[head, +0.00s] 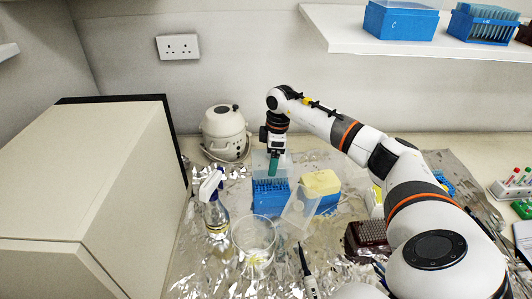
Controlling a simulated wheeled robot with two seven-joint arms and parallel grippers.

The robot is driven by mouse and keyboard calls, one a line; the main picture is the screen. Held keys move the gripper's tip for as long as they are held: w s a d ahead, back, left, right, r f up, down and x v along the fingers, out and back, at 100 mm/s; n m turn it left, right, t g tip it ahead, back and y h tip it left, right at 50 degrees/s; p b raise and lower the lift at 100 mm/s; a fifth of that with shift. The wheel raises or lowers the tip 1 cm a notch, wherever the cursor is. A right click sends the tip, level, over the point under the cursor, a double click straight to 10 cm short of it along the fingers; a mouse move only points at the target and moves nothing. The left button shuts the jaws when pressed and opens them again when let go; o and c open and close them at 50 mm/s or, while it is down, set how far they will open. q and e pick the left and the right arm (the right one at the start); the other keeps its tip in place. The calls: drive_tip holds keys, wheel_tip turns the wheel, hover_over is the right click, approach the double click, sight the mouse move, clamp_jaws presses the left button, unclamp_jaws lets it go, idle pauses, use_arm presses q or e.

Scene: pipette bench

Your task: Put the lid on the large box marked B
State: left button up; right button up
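My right gripper (273,168), with teal fingertips, points down just above and behind an open blue box (270,208) full of blue tips. A pale see-through panel shows around the fingertips; I cannot tell whether it is gripped or stands behind them. A clear, tilted lid-like piece (300,208) stands between this box and a second blue box (325,203) with a yellow top (320,182). No letter B is readable on either box. The finger gap is too small to judge. My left gripper is out of view.
A spray bottle (215,215) and a glass beaker (254,245) stand in front on the foil-covered bench (190,270). A dark red rack (367,238) and a pipette (308,273) are at the front. A white appliance (224,133) stands behind; a shelf (350,30) overhangs at upper right.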

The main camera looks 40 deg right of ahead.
sight(269, 182)
wheel_tip(269, 182, down, 3)
drive_tip(key=shift+r+b, duration=0.1)
drive_tip(key=shift+b, duration=0.9)
drive_tip(key=shift+w+f, duration=0.2)
drive_tip(key=shift+f, duration=0.2)
drive_tip(key=shift+s+f, duration=0.1)
drive_tip(key=shift+s, duration=0.05)
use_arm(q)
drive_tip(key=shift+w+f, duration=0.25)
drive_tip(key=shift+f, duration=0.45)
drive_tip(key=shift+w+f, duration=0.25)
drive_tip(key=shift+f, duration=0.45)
use_arm(e)
drive_tip(key=shift+f, duration=0.15)
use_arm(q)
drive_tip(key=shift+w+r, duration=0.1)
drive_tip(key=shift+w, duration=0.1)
use_arm(e)
drive_tip(key=shift+f, duration=0.2)
drive_tip(key=shift+f, duration=0.1)
use_arm(q)
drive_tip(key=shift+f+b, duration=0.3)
drive_tip(key=shift+b, duration=0.15)
use_arm(e)
drive_tip(key=shift+f, duration=0.7)
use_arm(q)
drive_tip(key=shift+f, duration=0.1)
use_arm(e)
drive_tip(key=shift+f, duration=0.45)
